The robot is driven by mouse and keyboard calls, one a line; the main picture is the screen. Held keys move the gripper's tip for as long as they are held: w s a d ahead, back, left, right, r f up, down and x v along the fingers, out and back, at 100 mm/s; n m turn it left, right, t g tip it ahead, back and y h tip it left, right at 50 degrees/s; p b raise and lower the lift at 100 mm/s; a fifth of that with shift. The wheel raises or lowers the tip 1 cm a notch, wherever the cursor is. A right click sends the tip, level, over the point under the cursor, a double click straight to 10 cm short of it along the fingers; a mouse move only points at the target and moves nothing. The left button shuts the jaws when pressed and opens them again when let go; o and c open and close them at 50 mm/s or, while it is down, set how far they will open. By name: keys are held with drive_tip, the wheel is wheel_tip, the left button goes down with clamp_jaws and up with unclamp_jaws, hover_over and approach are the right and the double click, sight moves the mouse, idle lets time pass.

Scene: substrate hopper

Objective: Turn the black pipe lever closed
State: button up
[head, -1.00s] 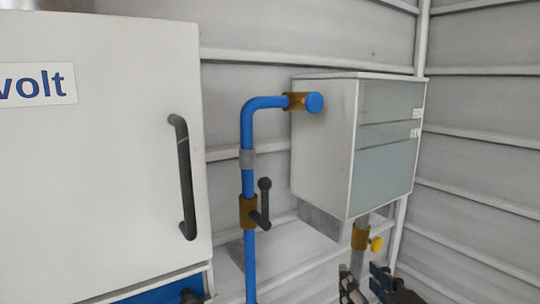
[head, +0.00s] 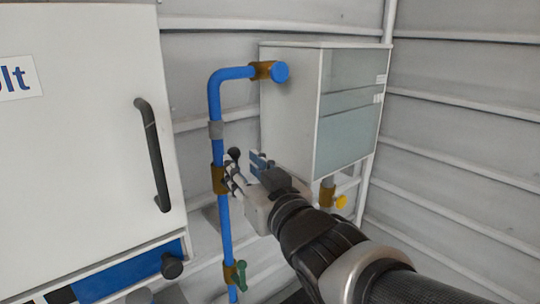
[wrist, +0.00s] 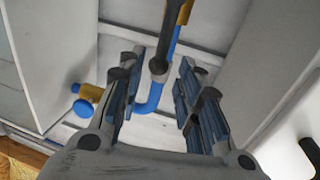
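The black pipe lever sits on a brass valve (head: 218,180) on the vertical blue pipe (head: 216,110). Its round knob (head: 234,153) stands up beside the pipe, and the rest of the lever is hidden behind my gripper (head: 246,168) in the head view. The wrist view shows my gripper (wrist: 158,64) open, with one finger on each side of the black lever (wrist: 173,22). The lever's knob end lies between the fingers, with gaps visible on both sides. Whether either finger touches it cannot be told.
A grey-white wall box (head: 290,110) stands close right of the pipe. A white cabinet with a black handle (head: 154,155) is on the left. A green lever (head: 239,275) is lower on the pipe, and a yellow knob (head: 341,201) sits below the box.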

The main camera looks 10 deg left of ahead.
sight(236, 160)
drive_tip(key=x, duration=0.6)
drive_tip(key=shift+p, duration=0.4)
clamp_jaws()
drive_tip(key=shift+w, duration=0.1)
